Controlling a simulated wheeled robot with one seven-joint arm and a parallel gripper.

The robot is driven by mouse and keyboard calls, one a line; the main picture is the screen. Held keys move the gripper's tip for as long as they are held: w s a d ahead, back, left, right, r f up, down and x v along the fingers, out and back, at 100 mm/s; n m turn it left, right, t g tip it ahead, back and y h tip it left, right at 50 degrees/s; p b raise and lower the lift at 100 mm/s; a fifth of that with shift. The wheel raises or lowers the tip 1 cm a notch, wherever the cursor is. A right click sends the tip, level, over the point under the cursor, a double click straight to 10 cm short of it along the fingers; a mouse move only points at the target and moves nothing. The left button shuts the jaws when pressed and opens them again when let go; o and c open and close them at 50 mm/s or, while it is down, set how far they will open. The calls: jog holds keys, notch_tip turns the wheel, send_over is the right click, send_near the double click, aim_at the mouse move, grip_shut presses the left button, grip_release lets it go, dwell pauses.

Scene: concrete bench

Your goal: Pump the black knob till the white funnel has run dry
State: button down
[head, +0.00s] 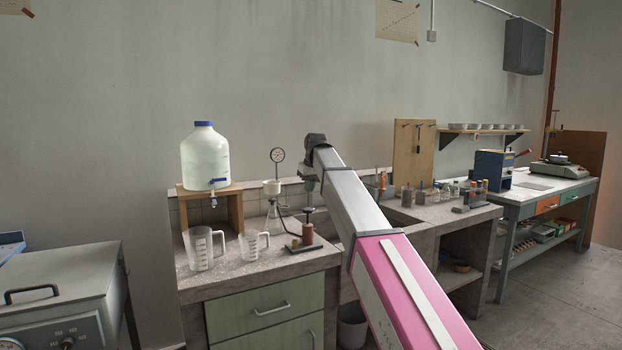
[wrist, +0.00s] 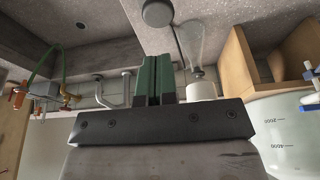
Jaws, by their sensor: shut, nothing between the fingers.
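The black knob (head: 307,211) tops the pump with a reddish-brown body (head: 308,235) on a dark base at the bench's front. A round dark grey top at the upper edge of the wrist view appears to be the knob (wrist: 157,12). The white funnel (head: 271,187) sits on a clear flask (head: 272,222) left of the pump; its inside is too small to read. In the wrist view the funnel (wrist: 201,90) is partly hidden by my gripper's mount. My gripper (head: 308,199) is shut and empty, its green fingers pointing down just above the knob; contact cannot be told.
Two clear jugs (head: 203,249) (head: 254,245) stand front left. A large bottle (head: 205,158) rests on a wooden stand (head: 208,194) behind them. A sink opening lies right of the pump, partly behind my arm.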

aim_at(309, 209)
jog(key=x, duration=0.4)
jog(key=s+x, duration=0.1)
jog(key=x, duration=0.1)
jog(key=shift+w+d+f, duration=0.1)
jog(key=shift+d+f, duration=0.15)
jog(key=shift+f, duration=0.2)
jog(key=shift+f, duration=2.05)
jog(key=shift+r, duration=0.35)
jog(key=w+v, duration=0.1)
jog(key=v, duration=1.2)
jog(key=shift+a+r, duration=0.25)
jog(key=shift+r, duration=0.1)
jog(key=shift+s, duration=0.1)
